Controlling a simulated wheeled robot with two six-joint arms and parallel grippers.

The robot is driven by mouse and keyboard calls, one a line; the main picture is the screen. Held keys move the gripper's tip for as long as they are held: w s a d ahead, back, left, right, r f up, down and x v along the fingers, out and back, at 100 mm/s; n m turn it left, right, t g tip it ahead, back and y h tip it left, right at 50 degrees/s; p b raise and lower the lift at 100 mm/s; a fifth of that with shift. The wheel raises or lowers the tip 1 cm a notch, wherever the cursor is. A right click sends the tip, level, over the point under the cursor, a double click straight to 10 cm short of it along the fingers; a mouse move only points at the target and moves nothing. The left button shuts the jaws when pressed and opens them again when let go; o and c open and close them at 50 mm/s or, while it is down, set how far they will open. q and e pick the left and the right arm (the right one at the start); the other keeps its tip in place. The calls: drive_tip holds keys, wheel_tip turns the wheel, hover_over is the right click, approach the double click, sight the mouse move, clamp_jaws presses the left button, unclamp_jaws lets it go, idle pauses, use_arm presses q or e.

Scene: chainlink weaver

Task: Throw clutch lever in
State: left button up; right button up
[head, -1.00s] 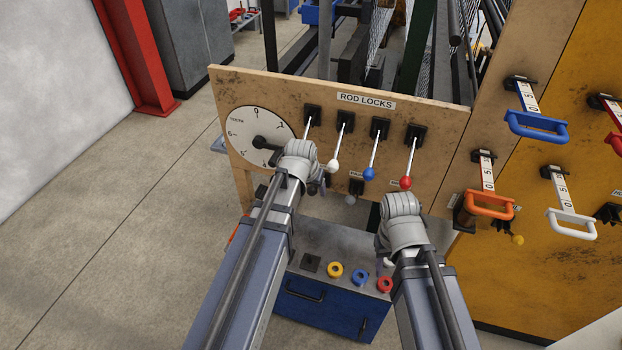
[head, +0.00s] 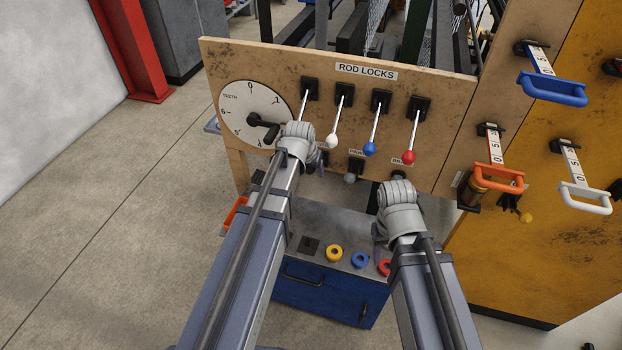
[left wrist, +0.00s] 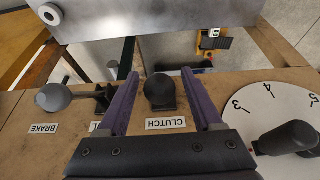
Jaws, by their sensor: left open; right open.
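The clutch lever's black ball knob (left wrist: 160,89) sticks out of the wooden panel (left wrist: 235,84) above the upside-down CLUTCH label (left wrist: 166,124) in the left wrist view. My left gripper (left wrist: 160,73) is open, with one purple finger on each side of the knob. Gaps show between the knob and both fingers, so it is not gripped. In the head view my left wrist hides the clutch lever, and only a little of my left gripper (head: 316,166) shows. My right gripper (head: 379,232) is mostly hidden behind its wrist, low in front of the panel, apparently holding nothing.
The brake lever's grey knob (left wrist: 53,97) is left of the clutch in the left wrist view. The dial (left wrist: 275,115) with its black crank is to the right. White (head: 332,141), blue (head: 370,149) and red (head: 408,157) rod-lock levers hang close above. A blue cabinet (head: 325,300) stands below.

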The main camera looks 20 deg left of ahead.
use_arm(q)
drive_tip(key=shift+b+x, duration=0.35)
drive_tip(key=shift+x, duration=0.45)
drive_tip(key=shift+r, duration=0.1)
clamp_jaws()
idle(0.8)
